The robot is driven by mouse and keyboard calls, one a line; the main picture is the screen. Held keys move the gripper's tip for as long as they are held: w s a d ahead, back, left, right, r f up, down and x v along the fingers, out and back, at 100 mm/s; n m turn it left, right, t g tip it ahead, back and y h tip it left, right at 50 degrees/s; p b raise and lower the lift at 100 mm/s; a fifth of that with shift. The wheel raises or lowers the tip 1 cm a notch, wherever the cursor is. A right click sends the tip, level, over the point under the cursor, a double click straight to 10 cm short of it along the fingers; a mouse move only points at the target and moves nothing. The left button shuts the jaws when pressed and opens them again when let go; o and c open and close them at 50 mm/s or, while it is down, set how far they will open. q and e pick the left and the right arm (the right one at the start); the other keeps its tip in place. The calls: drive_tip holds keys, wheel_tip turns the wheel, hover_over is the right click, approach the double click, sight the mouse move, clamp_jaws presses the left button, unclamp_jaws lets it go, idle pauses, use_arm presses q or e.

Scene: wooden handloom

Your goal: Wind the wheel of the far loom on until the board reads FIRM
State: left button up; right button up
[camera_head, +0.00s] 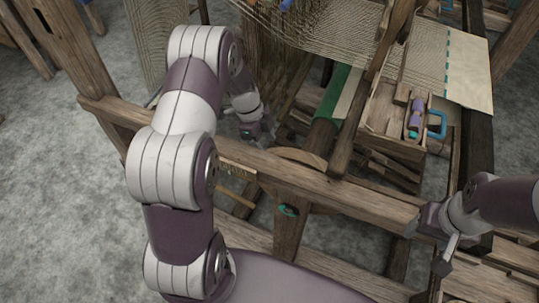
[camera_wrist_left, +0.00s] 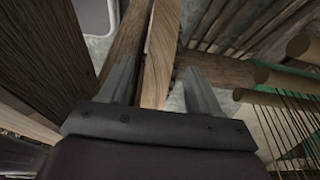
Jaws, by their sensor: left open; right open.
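A curved wooden rim (camera_head: 300,157), which may be part of the wheel, shows behind the loom's front beam; most of it is hidden. My left gripper (camera_head: 262,134) is beyond that beam, to the left of the rim. In the left wrist view my left gripper (camera_wrist_left: 160,85) is open, with a pale wooden piece (camera_wrist_left: 160,50) showing between its fingers; I cannot tell whether they touch it. My right gripper (camera_head: 427,245) is open and empty by the right end of the front beam. No board reading FIRM can be made out.
The front beam (camera_head: 350,196) crosses below my left gripper. A green-and-white cloth roll (camera_head: 335,100) lies to its right. A wooden box (camera_head: 390,122) holds a purple bottle-like thing (camera_head: 416,117) and a blue handle (camera_head: 436,124). Grey floor (camera_head: 50,190) is clear at left.

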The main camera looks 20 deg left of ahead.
use_arm(q)
drive_tip(key=v, duration=0.5)
drive_tip(key=shift+r, duration=0.1)
